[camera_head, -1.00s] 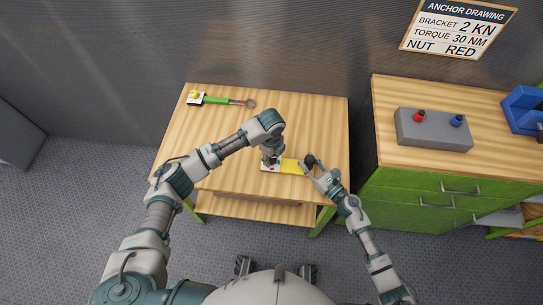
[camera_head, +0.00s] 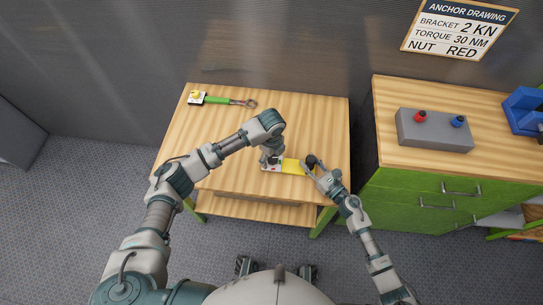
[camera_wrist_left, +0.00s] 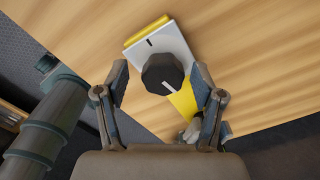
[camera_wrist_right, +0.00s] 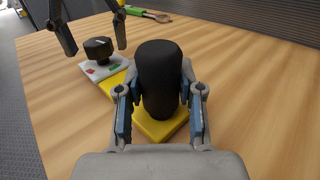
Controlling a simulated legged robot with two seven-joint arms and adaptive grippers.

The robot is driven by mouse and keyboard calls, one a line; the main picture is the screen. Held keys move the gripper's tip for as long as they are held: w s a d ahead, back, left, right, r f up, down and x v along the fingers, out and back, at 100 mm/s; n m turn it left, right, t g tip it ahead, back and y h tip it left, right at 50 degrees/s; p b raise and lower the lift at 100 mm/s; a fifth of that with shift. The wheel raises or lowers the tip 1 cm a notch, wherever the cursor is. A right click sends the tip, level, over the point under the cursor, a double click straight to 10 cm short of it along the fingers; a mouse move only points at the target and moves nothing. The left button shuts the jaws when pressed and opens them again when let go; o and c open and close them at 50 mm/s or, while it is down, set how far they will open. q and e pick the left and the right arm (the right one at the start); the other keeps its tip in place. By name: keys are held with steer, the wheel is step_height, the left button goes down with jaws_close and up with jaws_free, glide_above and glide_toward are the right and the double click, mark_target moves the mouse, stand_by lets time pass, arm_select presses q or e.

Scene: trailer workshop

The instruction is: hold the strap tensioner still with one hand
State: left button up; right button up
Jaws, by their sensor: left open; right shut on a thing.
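The strap tensioner has a yellow base (camera_head: 293,167) with a white plate and a black knob at one end and a black upright handle (camera_head: 310,160) at the other. It lies flat near the table's front right. My right gripper (camera_head: 314,168) is shut on the handle, with a finger on each side in the right wrist view (camera_wrist_right: 160,85). My left gripper (camera_head: 270,160) is open over the white-plate end. In the left wrist view the knob (camera_wrist_left: 162,74) shows between its parted fingers; whether they touch it I cannot tell.
A green-handled tool (camera_head: 217,99) lies at the back left of the wooden table (camera_head: 190,140). A grey box (camera_head: 434,130) with red and blue knobs stands on the green cabinet to the right.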

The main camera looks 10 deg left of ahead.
steer(key=shift+f, duration=0.15)
steer(key=shift+s, duration=0.1)
arm_select(q)
step_height(320, 180, up, 12)
stand_by(0.3)
steer(key=shift+d, duration=0.1)
steer(key=shift+f, duration=0.1)
arm_select(e)
steer(key=o, duration=1.9)
steer(key=shift+c, duration=0.2)
arm_select(q)
step_height(320, 180, up, 10)
steer(key=p, duration=0.8)
glide_above(272, 158)
arm_select(e)
step_height(272, 158, up, 9)
steer(key=shift+r, duration=0.2)
arm_select(q)
steer(key=shift+w+t+b, duration=0.1)
steer(key=shift+t+b, duration=0.2)
arm_select(e)
steer(key=shift+f, duration=0.1)
